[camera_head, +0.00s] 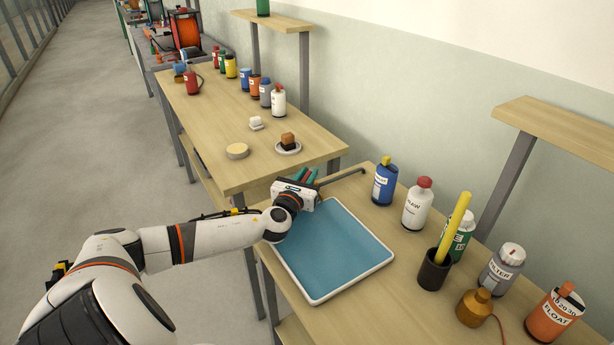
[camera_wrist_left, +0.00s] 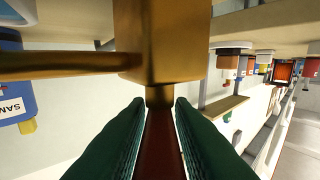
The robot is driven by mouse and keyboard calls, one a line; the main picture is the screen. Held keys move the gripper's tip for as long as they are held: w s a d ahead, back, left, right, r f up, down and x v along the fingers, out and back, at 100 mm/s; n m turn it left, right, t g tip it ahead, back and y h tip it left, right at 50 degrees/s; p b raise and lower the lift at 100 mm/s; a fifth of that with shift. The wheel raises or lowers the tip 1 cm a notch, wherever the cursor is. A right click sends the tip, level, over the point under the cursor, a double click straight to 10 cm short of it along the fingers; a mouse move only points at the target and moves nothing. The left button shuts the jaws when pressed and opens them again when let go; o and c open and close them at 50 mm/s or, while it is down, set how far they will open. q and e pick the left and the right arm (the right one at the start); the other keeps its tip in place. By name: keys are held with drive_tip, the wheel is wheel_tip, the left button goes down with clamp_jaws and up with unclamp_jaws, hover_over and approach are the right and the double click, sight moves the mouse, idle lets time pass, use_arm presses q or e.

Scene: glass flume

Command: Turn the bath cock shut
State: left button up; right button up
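The bath cock shows large in the left wrist view as a brass body (camera_wrist_left: 160,38) with a dark red lever (camera_wrist_left: 161,145) running toward the camera. A brass pipe leaves the body to the left. My left gripper (camera_wrist_left: 158,108) has its dark green fingers along both sides of the lever, close against it. In the head view my left gripper (camera_head: 307,176) is at the far left corner of the blue bath (camera_head: 384,259), with a bit of red between its fingers. The cock's body is mostly hidden there. My right gripper is not in view.
A thin dark pipe (camera_head: 348,174) runs behind the gripper. A blue bottle (camera_head: 384,184), a white bottle (camera_head: 417,205) and a dark cup with a yellow stick (camera_head: 434,270) stand right of the bath. A second table (camera_head: 215,125) with several bottles lies beyond.

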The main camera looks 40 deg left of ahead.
use_arm(q)
clamp_jaws()
drive_tip(key=n+y+p, duration=0.1)
drive_tip(key=g+y+p, duration=0.1)
drive_tip(key=shift+w+d+r+n+y, duration=0.1)
drive_tip(key=shift+d+r+n+y, duration=0.1)
drive_tip(key=shift+n+y, duration=0.15)
drive_tip(key=n+g+y+p, duration=0.2)
drive_tip(key=y, duration=0.1)
drive_tip(key=shift+w+d+n, duration=0.1)
drive_tip(key=shift+n, duration=0.25)
drive_tip(key=n+g+y, duration=0.1)
drive_tip(key=n+g+y+p, duration=0.1)
drive_tip(key=g+y, duration=0.1)
drive_tip(key=shift+w+d+f+n+g, duration=0.1)
drive_tip(key=shift+f+n+g, duration=0.05)
drive_tip(key=shift+n+g, duration=0.15)
drive_tip(key=shift+w+n+g+y, duration=0.1)
drive_tip(key=shift+n+g+y, duration=0.5)
drive_tip(key=shift+n+g, duration=0.5)
drive_tip(key=shift+n+g+y, duration=0.55)
drive_tip(key=shift+n+g, duration=0.15)
drive_tip(key=shift+g, duration=1.1)
drive_tip(key=shift+o, duration=1.9)
unclamp_jaws()
